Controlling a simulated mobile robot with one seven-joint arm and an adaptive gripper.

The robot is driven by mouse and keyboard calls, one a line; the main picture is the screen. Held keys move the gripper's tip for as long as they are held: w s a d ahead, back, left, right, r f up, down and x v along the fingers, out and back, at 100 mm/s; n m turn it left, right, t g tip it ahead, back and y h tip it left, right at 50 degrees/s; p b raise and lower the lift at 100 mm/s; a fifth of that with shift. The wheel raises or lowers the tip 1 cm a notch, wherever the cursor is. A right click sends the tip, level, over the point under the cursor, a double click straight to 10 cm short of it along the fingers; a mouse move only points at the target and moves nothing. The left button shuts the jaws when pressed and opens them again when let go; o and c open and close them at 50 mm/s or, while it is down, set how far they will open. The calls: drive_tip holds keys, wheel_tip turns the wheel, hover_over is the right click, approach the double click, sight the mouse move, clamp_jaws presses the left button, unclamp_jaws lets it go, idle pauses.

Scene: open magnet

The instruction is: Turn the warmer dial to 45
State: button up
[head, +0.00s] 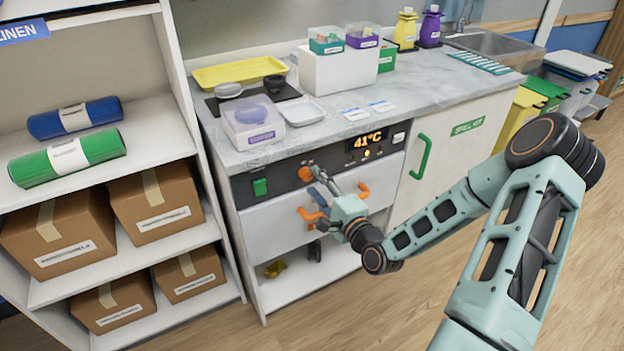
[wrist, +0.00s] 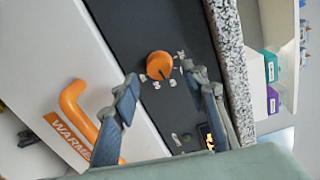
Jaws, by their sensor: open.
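The orange warmer dial (head: 305,174) sits on the dark control panel, left of the lit display (head: 367,139), which reads 41°C. In the wrist view the round dial (wrist: 160,65) has small white marks around it, too small to read. My gripper (head: 317,181) is in front of the panel, close to the dial. In the wrist view its two fingers are apart, with the dial showing between and just beyond the tips. Whether a finger touches the dial cannot be told. The dial's pointer direction is not clear.
A green switch (head: 260,187) is left of the dial. The marble counter (head: 340,120) overhangs above, with a lidded box (head: 252,124) near its edge.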

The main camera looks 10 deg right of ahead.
drive_tip(key=v, duration=0.9)
drive_tip(key=shift+s, duration=0.1)
